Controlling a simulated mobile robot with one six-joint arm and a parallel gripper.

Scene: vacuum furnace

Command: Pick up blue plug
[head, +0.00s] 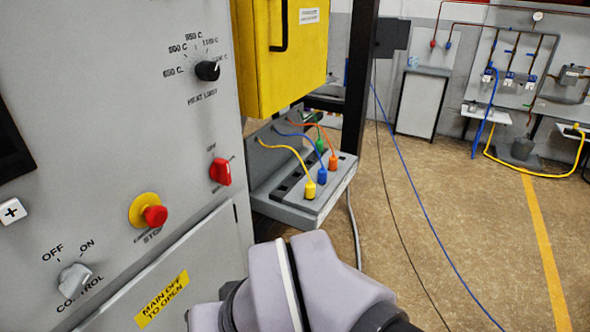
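The blue plug (322,176) stands upright in a grey socket panel (322,206) on a shelf at the side of the furnace cabinet. A blue cable runs from its top toward the back left. It sits between a yellow plug (310,191) in front and an orange plug (333,162) behind. A green plug (320,146) stands close by at the back left. My arm shows at the bottom middle, below and in front of the socket panel. My gripper is not in view, and nothing visible touches the blue plug.
The grey control cabinet (110,130) fills the left, with a red stop button (155,215) and a red switch (221,171). A yellow box (283,55) hangs above the plugs. A black post (358,80) stands behind them. Open floor (460,220) lies to the right.

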